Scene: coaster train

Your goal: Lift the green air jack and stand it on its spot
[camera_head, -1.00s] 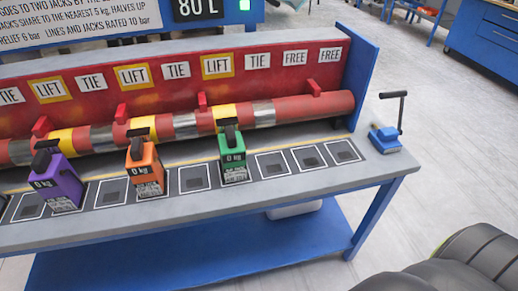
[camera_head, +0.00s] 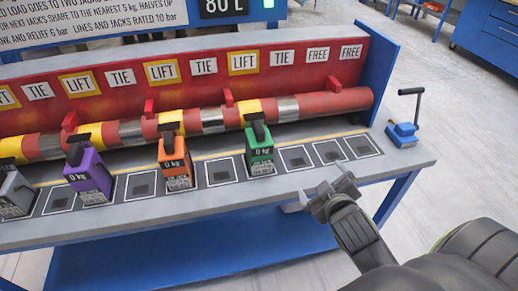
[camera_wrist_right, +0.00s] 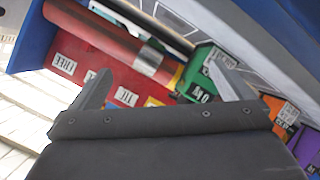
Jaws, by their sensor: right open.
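The green air jack (camera_head: 259,148) stands upright on the bench's row of marked spots, below a yellow band of the red pipe, with its dark top piece close to the pipe. It reads 0 kg. It also shows in the right wrist view (camera_wrist_right: 203,66), near the right-hand finger. My right gripper (camera_head: 318,192) is open and empty at the bench's front edge, to the right of and nearer than the green jack, apart from it. Empty framed spots with dark squares (camera_head: 295,159) lie right of the jack. My left gripper is out of view.
An orange jack (camera_head: 175,165), a purple jack (camera_head: 90,175) and a grey jack (camera_head: 14,195) stand to the left. The red pipe (camera_head: 335,102) runs behind, under LIFT, TIE and FREE labels. A blue hand pump (camera_head: 403,134) sits at the bench's right end.

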